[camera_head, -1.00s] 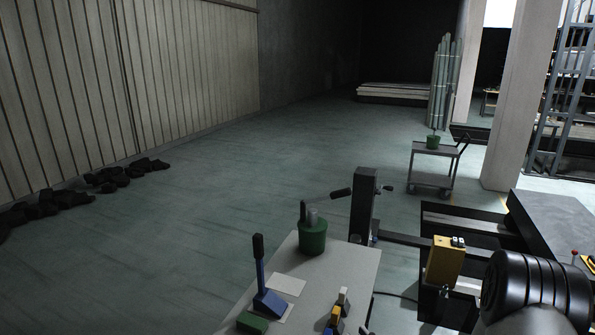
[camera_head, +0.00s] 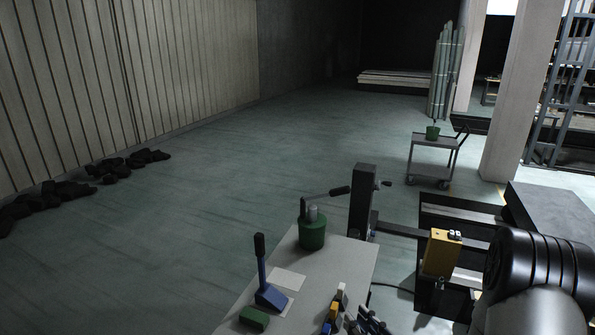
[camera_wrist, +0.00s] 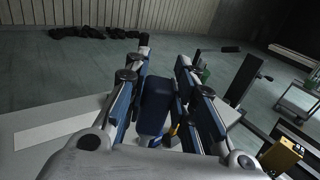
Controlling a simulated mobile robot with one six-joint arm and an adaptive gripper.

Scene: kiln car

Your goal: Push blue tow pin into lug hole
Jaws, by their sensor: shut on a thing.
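My gripper (camera_wrist: 160,92) fills the middle of the wrist view. Its two fingers close on a blue, block-shaped piece (camera_wrist: 157,106), which looks like the top of the blue tow pin. The pin's lower part is hidden by the gripper body. In the head view, part of my gripper (camera_head: 370,321) shows at the bottom edge, just right of small yellow, pale and blue pieces (camera_head: 334,311) on the table; the held pin cannot be made out there. I cannot make out the lug hole in either view.
The grey table (camera_head: 345,262) carries a green pot (camera_head: 312,234), a blue-based lever (camera_head: 271,296) with a black handle, and a green block (camera_head: 254,318). A dark post (camera_head: 362,200) with a crank and a yellow box (camera_head: 441,253) stand right. Open floor lies beyond.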

